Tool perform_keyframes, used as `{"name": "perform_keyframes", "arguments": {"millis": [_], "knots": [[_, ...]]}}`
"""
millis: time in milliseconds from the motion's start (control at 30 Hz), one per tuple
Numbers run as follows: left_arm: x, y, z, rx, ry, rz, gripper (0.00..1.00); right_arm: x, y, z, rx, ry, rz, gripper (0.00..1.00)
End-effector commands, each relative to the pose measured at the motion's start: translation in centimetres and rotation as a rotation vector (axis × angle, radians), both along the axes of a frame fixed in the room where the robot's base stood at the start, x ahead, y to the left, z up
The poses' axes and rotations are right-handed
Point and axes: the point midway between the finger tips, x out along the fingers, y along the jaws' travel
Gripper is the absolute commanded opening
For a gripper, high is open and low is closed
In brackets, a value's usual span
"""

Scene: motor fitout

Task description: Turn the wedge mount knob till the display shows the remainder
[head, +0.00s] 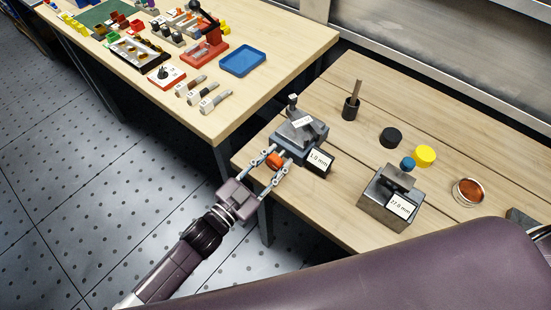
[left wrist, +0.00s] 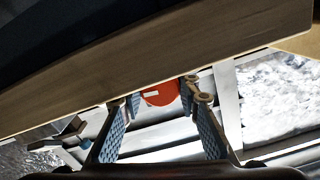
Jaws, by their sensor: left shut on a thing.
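The wedge mount (head: 301,127) is a grey block with a sloped top and a white label, at the left edge of the right-hand bench. Its display (head: 319,160) seems to read 1.0 mm; the first digit is small. Its orange knob (head: 274,160) faces my left arm. My left gripper (head: 278,161) is shut on the knob, one finger on each side. In the left wrist view the orange-red knob (left wrist: 160,93) shows between the fingertips (left wrist: 160,98). A second grey block (head: 390,199) with a blue knob (head: 408,163) carries a display (head: 402,205) reading 27.0 mm. My right gripper is out of view.
On the bench (head: 335,205) stand a dark holder with a rod (head: 352,105), a black disc (head: 391,138), a yellow disc (head: 425,156) and a round copper-coloured dish (head: 468,191). Another table holds a blue tray (head: 242,60) and several parts. My purple arm crosses the lower right.

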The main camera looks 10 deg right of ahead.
Motion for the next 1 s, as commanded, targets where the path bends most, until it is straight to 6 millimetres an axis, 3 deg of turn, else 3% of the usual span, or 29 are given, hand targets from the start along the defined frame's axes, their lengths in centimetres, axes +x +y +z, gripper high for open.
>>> {"name": "perform_keyframes", "arguments": {"millis": [567,600,733,1000], "knots": [[0.00,0.01,-0.02,0.028,-0.035,0.000,0.06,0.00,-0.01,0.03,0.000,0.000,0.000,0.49],[0.00,0.01,-0.02,0.028,-0.035,0.000,0.31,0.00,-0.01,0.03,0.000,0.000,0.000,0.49],[0.00,0.01,-0.02,0.027,-0.035,0.000,0.46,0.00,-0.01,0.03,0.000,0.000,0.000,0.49],[-0.01,0.02,-0.02,0.027,-0.035,0.000,0.49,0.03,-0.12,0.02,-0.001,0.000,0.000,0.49]]}}
